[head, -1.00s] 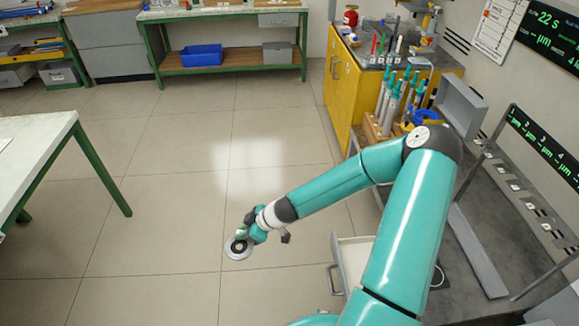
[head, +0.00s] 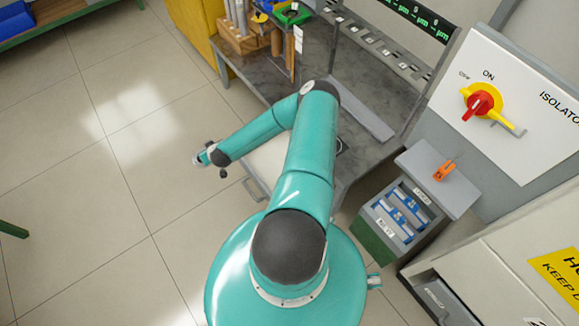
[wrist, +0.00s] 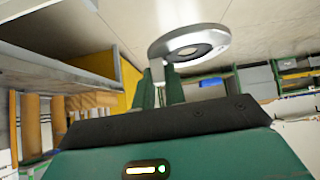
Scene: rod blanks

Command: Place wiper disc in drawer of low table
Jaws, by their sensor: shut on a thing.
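The wiper disc (wrist: 188,44) is a silvery ring with a dark hub, held at the tips of my gripper's fingers (wrist: 160,85) in the wrist view. In the head view my gripper (head: 203,158) hangs over the floor, left of the low table's open drawer; the disc is too small there to make out clearly. The drawer (head: 253,188) is pulled out, with a pale inside and a handle on its front; my arm hides part of it. The low table (head: 262,72) has a dark grey top and stands behind my arm.
A wooden rack (head: 240,42) with tools stands at the table's far end. A grey channel (head: 362,110) lies on the table. A grey isolator box (head: 500,90) and a bin with blue packs (head: 400,208) are on the right.

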